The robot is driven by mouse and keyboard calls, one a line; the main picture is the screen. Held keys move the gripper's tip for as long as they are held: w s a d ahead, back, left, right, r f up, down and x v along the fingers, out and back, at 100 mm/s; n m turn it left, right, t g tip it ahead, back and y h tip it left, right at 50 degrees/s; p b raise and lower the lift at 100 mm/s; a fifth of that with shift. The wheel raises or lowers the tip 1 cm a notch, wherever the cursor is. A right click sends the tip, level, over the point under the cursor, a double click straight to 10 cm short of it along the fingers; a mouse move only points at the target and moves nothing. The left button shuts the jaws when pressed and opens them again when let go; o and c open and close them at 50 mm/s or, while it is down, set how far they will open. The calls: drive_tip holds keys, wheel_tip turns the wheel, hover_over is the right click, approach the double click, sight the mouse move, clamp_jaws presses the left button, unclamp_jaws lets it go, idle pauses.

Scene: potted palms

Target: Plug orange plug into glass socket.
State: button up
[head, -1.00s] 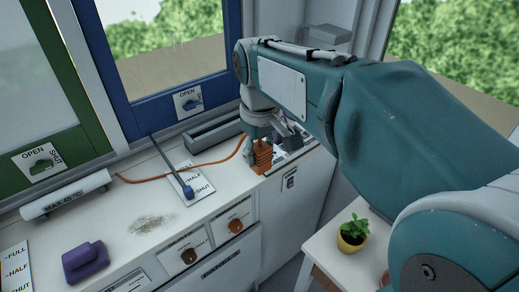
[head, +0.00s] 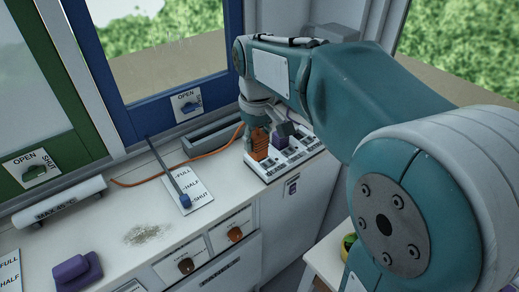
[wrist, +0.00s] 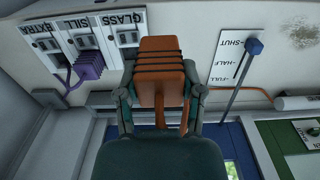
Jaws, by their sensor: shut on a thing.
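My gripper (head: 262,128) is shut on the orange plug (head: 259,144), with its orange cord trailing left. In the wrist view, the orange plug (wrist: 162,68) sits between the two fingers (wrist: 160,100). The socket strip (head: 264,174) lies at the counter's right end. In the wrist view its glass socket (wrist: 127,38) is beside the plug, at the strip's end, and looks empty. The plug overlaps the strip's end in the picture. I cannot tell whether it touches it.
A purple plug (wrist: 88,64) stands in the sill socket next to the glass one. A blue-knobbed lever (head: 184,198) and a white roller (head: 60,201) lie to the left. Another purple block (head: 75,270) is at the front left. A grey tray (head: 205,138) lies behind.

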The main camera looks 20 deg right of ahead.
drive_tip(key=w+f, duration=0.2)
drive_tip(key=w+d+f, duration=0.1)
drive_tip(key=w+f, duration=0.1)
drive_tip(key=w, duration=0.1)
drive_tip(key=w+d+f, duration=0.1)
drive_tip(key=w+f, duration=0.1)
drive_tip(key=shift+w+d+f, duration=0.15)
drive_tip(key=shift+w+f, duration=0.15)
drive_tip(key=shift+w, duration=0.05)
drive_tip(key=shift+w+d+f, duration=0.15)
drive_tip(key=shift+w+f, duration=0.2)
drive_tip(key=shift+f, duration=0.05)
drive_tip(key=shift+w+d+f, duration=0.1)
drive_tip(key=shift+f, duration=0.8)
drive_tip(key=shift+w+d+f, duration=0.1)
drive_tip(key=shift+f, duration=0.75)
drive_tip(key=shift+a+f, duration=0.1)
drive_tip(key=o, duration=1.2)
drive_tip(key=shift+c, duration=0.2)
